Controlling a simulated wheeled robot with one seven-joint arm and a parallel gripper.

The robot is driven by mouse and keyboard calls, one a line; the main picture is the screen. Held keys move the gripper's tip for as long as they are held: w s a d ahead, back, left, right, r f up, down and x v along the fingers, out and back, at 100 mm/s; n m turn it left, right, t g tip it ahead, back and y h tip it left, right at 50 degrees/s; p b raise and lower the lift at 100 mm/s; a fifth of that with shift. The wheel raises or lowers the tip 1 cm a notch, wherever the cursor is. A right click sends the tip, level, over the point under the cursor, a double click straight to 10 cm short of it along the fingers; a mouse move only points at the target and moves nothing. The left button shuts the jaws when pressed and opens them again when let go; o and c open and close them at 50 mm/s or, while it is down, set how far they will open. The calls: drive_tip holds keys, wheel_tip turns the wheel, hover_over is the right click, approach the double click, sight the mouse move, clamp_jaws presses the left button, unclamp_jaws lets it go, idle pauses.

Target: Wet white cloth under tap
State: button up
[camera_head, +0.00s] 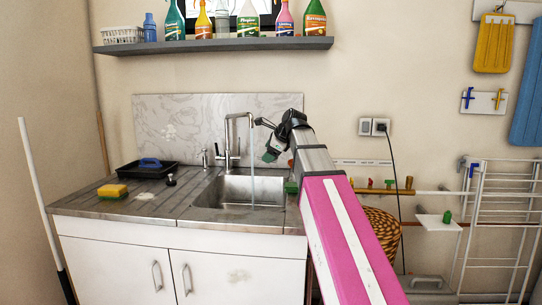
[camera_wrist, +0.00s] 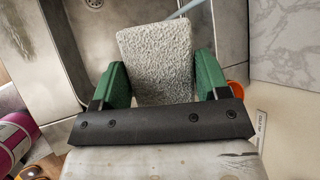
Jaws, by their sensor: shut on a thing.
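A pale grey-white, rough-textured slab, seemingly the white cloth (camera_wrist: 155,50), stands between the green fingers of my gripper (camera_wrist: 160,82) in the wrist view. My gripper is shut on it. In the head view my gripper (camera_head: 270,155) is over the right part of the sink, just right of the tap, and I cannot make out the cloth there. The chrome tap (camera_head: 228,140) is running, and a thin stream of water (camera_head: 252,175) falls into the sink (camera_head: 225,190). In the wrist view a pale bluish streak meets the cloth's upper right corner; I cannot tell whether water wets it.
A yellow-green sponge (camera_head: 112,191) and a black tray (camera_head: 145,169) with a blue item lie on the left counter. A shelf (camera_head: 215,45) with several bottles hangs above. A white drying rack (camera_head: 500,215) stands at right. The sink basin looks empty.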

drive_tip(key=shift+r, duration=0.1)
drive_tip(key=shift+w, duration=0.7)
drive_tip(key=w+a+f, duration=0.1)
drive_tip(key=w, duration=0.5)
drive_tip(key=w+a+f, duration=0.1)
drive_tip(key=w, duration=0.5)
drive_tip(key=shift+a+f, duration=0.4)
drive_tip(key=shift+s, duration=0.1)
drive_tip(key=s+d, duration=0.1)
drive_tip(key=s, duration=0.6)
drive_tip(key=shift+s+d, duration=0.3)
drive_tip(key=shift+d, duration=0.05)
idle(0.4)
idle(1.1)
drive_tip(key=shift+s+d+r, duration=0.2)
drive_tip(key=shift+s+r, duration=0.5)
drive_tip(key=shift+s, duration=0.1)
drive_tip(key=shift+s+d+r, duration=0.15)
drive_tip(key=shift+s+r, duration=0.5)
drive_tip(key=shift+s, duration=0.2)
drive_tip(key=shift+s+d+r, duration=0.2)
drive_tip(key=shift+s+r, duration=0.5)
drive_tip(key=shift+s, duration=0.1)
